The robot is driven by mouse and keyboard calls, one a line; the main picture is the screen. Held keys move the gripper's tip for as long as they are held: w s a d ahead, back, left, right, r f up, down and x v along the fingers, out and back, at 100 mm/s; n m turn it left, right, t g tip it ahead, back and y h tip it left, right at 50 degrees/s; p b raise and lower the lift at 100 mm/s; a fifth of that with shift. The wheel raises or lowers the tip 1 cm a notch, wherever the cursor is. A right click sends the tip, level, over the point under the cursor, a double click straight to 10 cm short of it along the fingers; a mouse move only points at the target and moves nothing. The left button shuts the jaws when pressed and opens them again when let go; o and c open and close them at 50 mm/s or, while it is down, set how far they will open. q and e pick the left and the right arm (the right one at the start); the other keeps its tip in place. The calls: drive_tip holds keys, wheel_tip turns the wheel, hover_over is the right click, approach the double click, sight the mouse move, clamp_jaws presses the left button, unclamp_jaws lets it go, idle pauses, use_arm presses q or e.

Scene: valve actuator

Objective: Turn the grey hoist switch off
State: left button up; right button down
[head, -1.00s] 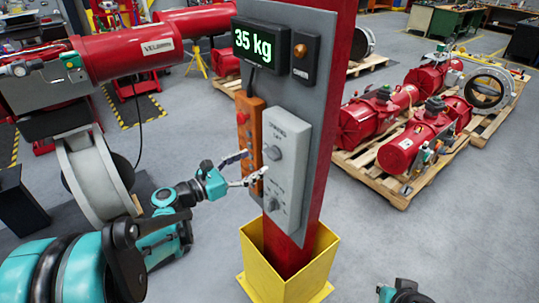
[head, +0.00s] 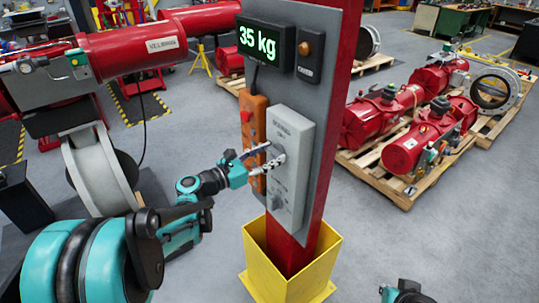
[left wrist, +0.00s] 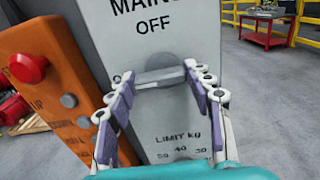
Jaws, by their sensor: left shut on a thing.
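The grey switch box (head: 288,170) is mounted on a grey panel on a red post. Its upper knob (left wrist: 160,77) is a grey bar lying roughly level, below the word OFF in the left wrist view. My left gripper (head: 276,153) is at this knob, and it also shows in the left wrist view (left wrist: 159,76). Its two fingers are closed on the ends of the bar, one on each side. A lower knob (head: 275,201) sits beneath, with LIMIT KG lettering in the wrist view. My right gripper's fingers do not show.
An orange pendant (head: 254,130) with a red button hangs just left of the box. A display (head: 265,45) above reads 35 kg. A yellow post guard (head: 285,280) stands below. Red actuators (head: 425,130) lie on pallets to the right.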

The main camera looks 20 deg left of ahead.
use_arm(q)
drive_tip(key=shift+m, duration=0.4)
drive_tip(key=m, duration=0.3)
drive_tip(key=shift+b, duration=0.3)
drive_tip(key=m, duration=0.4)
drive_tip(key=shift+d+r+m, duration=0.1)
drive_tip(key=shift+m, duration=0.2)
drive_tip(key=m, duration=0.4)
drive_tip(key=shift+s+m+b, duration=0.1)
drive_tip(key=shift+m+b, duration=0.2)
drive_tip(key=shift+b, duration=0.1)
drive_tip(key=shift+d+m, duration=0.1)
drive_tip(key=shift+m, duration=1.8)
drive_tip(key=shift+s, duration=0.1)
drive_tip(key=o, duration=1.2)
drive_tip(key=shift+c, duration=0.2)
